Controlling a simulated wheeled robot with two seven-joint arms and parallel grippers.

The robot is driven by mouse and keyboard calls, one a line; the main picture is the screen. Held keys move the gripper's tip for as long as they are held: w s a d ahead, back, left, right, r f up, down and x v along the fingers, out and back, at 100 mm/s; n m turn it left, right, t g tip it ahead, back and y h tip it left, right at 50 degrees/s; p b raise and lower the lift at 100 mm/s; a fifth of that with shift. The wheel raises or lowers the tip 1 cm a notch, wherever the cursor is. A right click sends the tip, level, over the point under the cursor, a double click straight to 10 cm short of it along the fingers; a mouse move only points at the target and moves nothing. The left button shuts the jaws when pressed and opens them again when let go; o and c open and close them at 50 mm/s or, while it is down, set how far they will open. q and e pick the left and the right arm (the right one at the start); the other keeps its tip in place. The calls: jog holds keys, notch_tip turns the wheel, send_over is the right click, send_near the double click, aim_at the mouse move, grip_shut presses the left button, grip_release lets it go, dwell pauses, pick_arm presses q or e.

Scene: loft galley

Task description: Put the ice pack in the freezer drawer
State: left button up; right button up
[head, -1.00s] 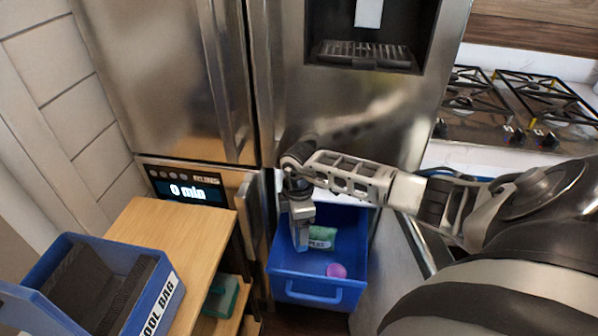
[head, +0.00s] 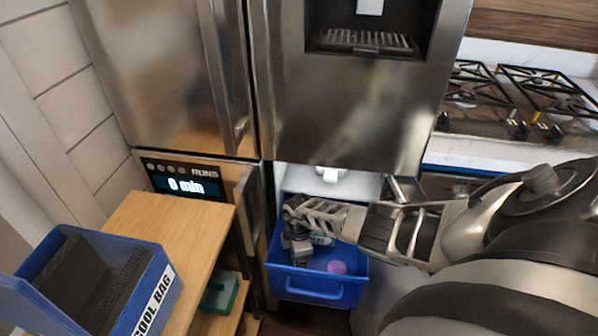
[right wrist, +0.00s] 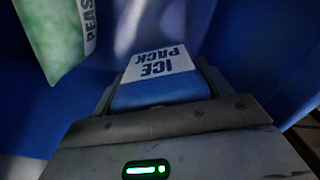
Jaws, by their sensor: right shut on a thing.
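The blue freezer drawer (head: 285,281) is pulled open below the fridge. My right gripper (head: 301,255) is down inside the drawer, on its left side. In the right wrist view the blue ice pack (right wrist: 158,72), with its white "ICE PACK" label, sits between the fingers of my right gripper (right wrist: 160,105), which is shut on it. In the head view the ice pack is hidden by the gripper and arm. My left gripper is not in view.
A peas bag (right wrist: 55,40) lies beside the ice pack in the drawer. A pink round thing (head: 337,267) is near the drawer's front right. A stove (head: 520,100) is at right.

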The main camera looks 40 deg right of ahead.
jog(key=shift+f, duration=0.7)
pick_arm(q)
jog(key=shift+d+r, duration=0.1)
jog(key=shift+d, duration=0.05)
pick_arm(e)
jog(key=shift+f+b, duration=0.6)
jog(key=shift+b, duration=0.05)
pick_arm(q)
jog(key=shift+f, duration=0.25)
pick_arm(e)
jog(key=o, duration=1.2)
